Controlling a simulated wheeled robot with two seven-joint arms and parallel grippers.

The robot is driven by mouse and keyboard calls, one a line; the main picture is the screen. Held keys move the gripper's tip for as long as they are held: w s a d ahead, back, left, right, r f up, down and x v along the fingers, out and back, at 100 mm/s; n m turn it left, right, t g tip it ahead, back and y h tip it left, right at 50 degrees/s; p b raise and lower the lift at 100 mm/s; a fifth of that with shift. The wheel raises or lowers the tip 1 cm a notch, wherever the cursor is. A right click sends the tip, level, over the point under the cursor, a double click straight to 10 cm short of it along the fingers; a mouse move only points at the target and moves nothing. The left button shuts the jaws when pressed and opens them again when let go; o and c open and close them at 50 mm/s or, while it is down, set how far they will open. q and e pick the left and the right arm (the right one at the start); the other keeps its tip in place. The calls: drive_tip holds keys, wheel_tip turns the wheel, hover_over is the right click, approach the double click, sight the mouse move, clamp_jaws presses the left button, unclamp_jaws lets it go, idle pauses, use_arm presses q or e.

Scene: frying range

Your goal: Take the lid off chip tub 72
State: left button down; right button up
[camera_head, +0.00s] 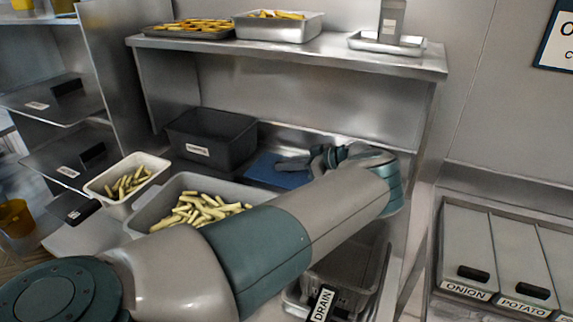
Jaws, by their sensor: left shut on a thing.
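My left arm crosses the picture from the lower left. Its gripper (298,163) is at a flat blue panel (265,172) beside the dark tub, and its jaws are shut on that panel's edge. The panel may be a lid; much of the grip is hidden by the wrist. The dark grey tub (205,140) has a small white label, too small to read, and its top looks open and dark inside. I cannot make out a number 72 on any tub. My right gripper is not in view.
A grey tub of chips (150,212) and a white tub of chips (125,187) stand at left. A steel shelf (300,48) with trays hangs above. A drain basket (340,275) sits below my arm. Lidded bins (490,230) are at right.

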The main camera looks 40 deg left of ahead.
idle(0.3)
use_arm(q)
drive_tip(key=c, duration=1.6)
unclamp_jaws()
drive_tip(key=shift+r, duration=0.1)
